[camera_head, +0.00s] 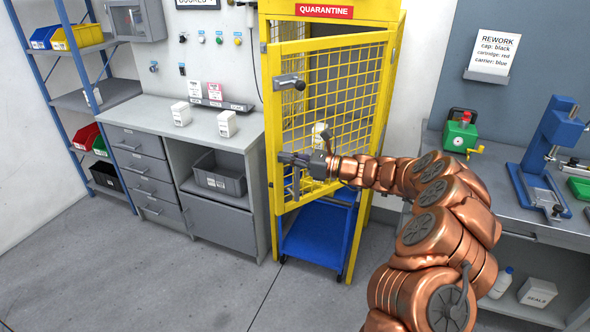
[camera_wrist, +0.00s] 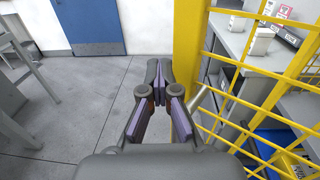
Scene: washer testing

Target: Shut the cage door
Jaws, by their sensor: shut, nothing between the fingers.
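The yellow mesh cage door (camera_head: 345,86) stands partly open, its free edge on the left and swung out from the yellow quarantine cage (camera_head: 389,18). My gripper (camera_head: 289,158) is shut and empty, in front of the lower mesh near the free edge. In the wrist view my gripper (camera_wrist: 160,88) lies just left of the door's yellow edge post (camera_wrist: 186,60). I cannot tell whether it touches the door.
A blue cart (camera_head: 310,240) stands at the cage's base. A grey counter (camera_head: 200,132) with small white boxes is at left, and a workbench with a blue press (camera_head: 556,130) is at right. The floor (camera_head: 190,280) in front is clear.

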